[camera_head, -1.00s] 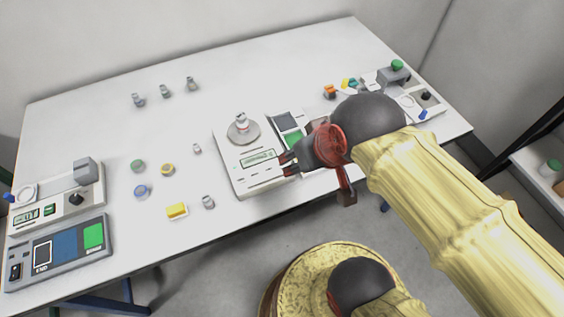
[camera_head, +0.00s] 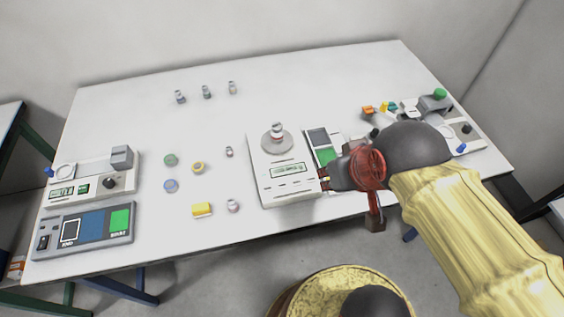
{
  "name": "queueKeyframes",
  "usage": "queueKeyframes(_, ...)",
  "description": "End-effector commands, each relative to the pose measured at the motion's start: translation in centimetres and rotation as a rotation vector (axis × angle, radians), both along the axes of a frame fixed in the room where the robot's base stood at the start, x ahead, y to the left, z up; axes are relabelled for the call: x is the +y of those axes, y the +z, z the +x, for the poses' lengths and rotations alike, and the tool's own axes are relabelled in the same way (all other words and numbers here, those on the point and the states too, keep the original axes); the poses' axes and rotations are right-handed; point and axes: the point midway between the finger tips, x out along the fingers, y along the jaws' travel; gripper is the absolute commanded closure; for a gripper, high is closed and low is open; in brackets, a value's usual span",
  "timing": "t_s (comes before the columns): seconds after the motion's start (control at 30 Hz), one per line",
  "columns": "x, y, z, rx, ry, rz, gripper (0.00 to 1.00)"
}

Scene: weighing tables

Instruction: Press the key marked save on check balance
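A white balance (camera_head: 267,190) stands at the middle of the table, with a small display on its front and marks too small to read. A small weight (camera_head: 277,132) stands on its round pan (camera_head: 288,145). A dark-and-green key panel (camera_head: 318,139) lies just to its right, partly hidden by my gripper. My gripper (camera_head: 324,179) is at the balance's front right corner. Its fingertips look small and dark; I cannot tell their gap or whether they touch. I cannot read a key marked save or tell which balance is the check balance.
Another balance (camera_head: 90,184) and a panel with blue and green keys (camera_head: 93,229) stand at the left. More equipment (camera_head: 436,105) stands at the right. The table's (camera_head: 330,85) back is mostly clear.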

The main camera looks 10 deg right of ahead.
Motion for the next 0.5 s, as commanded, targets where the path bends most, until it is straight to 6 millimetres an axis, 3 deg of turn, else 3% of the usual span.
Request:
queueKeyframes(0.27, 0.00, 0.00, 0.00, 0.000, 0.000, 0.000, 0.99)
queueKeyframes(0.5, 0.00, 0.00, 0.00, 0.000, 0.000, 0.000, 1.00)
